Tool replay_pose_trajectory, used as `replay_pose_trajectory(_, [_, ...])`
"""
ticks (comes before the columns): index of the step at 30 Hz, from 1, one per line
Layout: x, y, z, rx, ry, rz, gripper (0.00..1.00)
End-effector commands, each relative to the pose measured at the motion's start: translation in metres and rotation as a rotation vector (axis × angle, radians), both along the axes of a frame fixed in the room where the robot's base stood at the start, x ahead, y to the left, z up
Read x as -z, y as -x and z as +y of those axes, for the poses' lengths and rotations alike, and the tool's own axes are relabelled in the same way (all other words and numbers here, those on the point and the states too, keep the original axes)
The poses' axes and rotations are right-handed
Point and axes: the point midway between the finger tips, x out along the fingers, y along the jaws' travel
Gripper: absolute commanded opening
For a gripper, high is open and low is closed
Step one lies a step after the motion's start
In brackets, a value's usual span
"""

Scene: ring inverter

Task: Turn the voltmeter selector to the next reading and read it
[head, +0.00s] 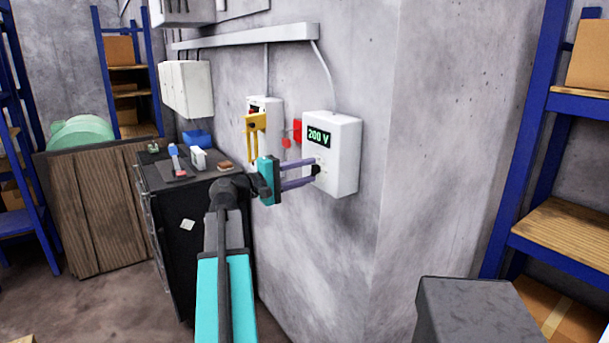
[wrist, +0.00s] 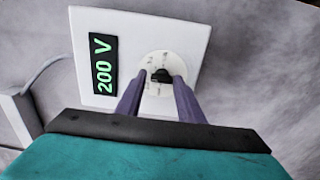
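The voltmeter (head: 341,153) is a white box on the grey wall. Its green display (head: 319,137) reads 200 V, and the same display (wrist: 102,63) shows sideways in the wrist view. The selector is a small black knob (wrist: 161,75) on a round pale dial (wrist: 150,88) with small marks too blurred to read. My gripper (wrist: 160,82) reaches the dial, with one purple finger on each side of the knob. The fingertips are close to the knob; whether they touch it is not clear. In the head view my gripper (head: 315,176) hides much of the dial.
A second white box (head: 265,108) with a yellow lever part (head: 255,137) and a red tag (head: 297,131) are left of the voltmeter. A black cabinet (head: 200,240) with small items stands below left. A grey block (head: 475,310) and a blue shelf (head: 545,120) are at right.

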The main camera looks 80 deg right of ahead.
Motion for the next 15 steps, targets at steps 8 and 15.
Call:
replay_pose_trajectory(8, [0.0012,-0.0004,0.0008,0.002,-0.003,-0.003,0.47])
replay_pose_trajectory(15, [0.0022,-0.0037,0.0042,0.002,-0.003,-0.004,0.47])
